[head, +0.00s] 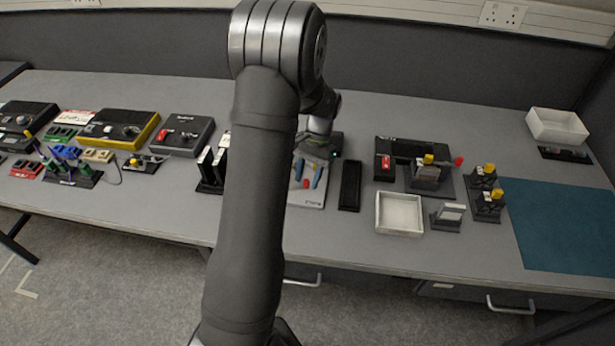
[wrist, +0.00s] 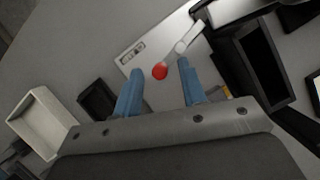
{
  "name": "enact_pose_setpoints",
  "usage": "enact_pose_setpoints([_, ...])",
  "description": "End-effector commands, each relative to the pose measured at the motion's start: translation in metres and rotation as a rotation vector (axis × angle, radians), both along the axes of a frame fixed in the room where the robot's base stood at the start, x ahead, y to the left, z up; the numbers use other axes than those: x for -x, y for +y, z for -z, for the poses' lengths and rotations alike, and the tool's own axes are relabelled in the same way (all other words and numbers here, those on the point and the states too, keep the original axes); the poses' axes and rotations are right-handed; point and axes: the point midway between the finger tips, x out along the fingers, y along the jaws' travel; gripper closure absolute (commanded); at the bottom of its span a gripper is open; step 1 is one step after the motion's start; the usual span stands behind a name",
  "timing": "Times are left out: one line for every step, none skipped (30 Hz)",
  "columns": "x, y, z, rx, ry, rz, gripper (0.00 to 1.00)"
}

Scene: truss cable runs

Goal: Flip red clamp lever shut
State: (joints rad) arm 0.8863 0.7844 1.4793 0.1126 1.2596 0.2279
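A red round knob (head: 306,184) shows on a pale panel (head: 309,203) at the middle of the bench. It also shows in the wrist view (wrist: 160,71), close to a pale bar with a rounded end (wrist: 181,47). Whether the knob joins that bar cannot be told. My gripper (wrist: 159,68) has its two blue fingers spread, one on each side of the red knob, with visible gaps. It points down over the panel in the head view (head: 307,176). Another red-tipped lever (head: 458,161) sticks out beside a yellow-topped fixture (head: 427,172) to the right.
A narrow black tray (head: 350,186) lies just right of the panel, with a white tray (head: 399,214) beyond it. Upright black holders (head: 212,172) stand close on the left. My arm hides part of the bench. A teal mat (head: 562,225) lies far right.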

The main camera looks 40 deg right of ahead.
Motion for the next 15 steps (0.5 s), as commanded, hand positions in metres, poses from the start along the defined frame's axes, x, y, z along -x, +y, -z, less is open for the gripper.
enact_pose_setpoints([0.0003, 0.0011, 0.0027, 0.0, 0.0, 0.0, 0.62])
enact_pose_setpoints([0.0005, 0.0015, 0.0037, 0.0, 0.0, 0.0, 0.62])
enact_pose_setpoints([0.0007, 0.0019, 0.0045, 0.001, 0.0, 0.0, 0.62])
enact_pose_setpoints([0.0008, 0.002, 0.0049, 0.001, 0.0, 0.0, 0.62])
enact_pose_setpoints([0.0008, 0.0021, 0.0051, 0.001, 0.0, 0.0, 0.62])
enact_pose_setpoints([0.0008, 0.0021, 0.0052, 0.001, -0.001, -0.001, 0.62])
enact_pose_setpoints([0.0008, 0.0021, 0.0051, 0.001, -0.001, -0.001, 0.62])
enact_pose_setpoints([0.0008, 0.0021, 0.0051, 0.001, -0.001, -0.001, 0.62])
enact_pose_setpoints([0.0008, 0.0021, 0.005, 0.001, -0.001, -0.001, 0.62])
enact_pose_setpoints([0.0008, 0.0021, 0.005, 0.001, -0.001, -0.001, 0.62])
enact_pose_setpoints([0.0008, 0.002, 0.0049, 0.001, -0.001, -0.001, 0.64])
enact_pose_setpoints([0.0008, 0.002, 0.0049, 0.001, -0.001, -0.001, 0.72])
enact_pose_setpoints([0.0007, 0.002, 0.0049, 0.001, -0.001, -0.001, 0.78])
enact_pose_setpoints([0.0007, 0.002, 0.0049, 0.001, -0.001, -0.001, 0.84])
enact_pose_setpoints([0.0007, 0.002, 0.0049, 0.001, -0.001, -0.001, 0.92])
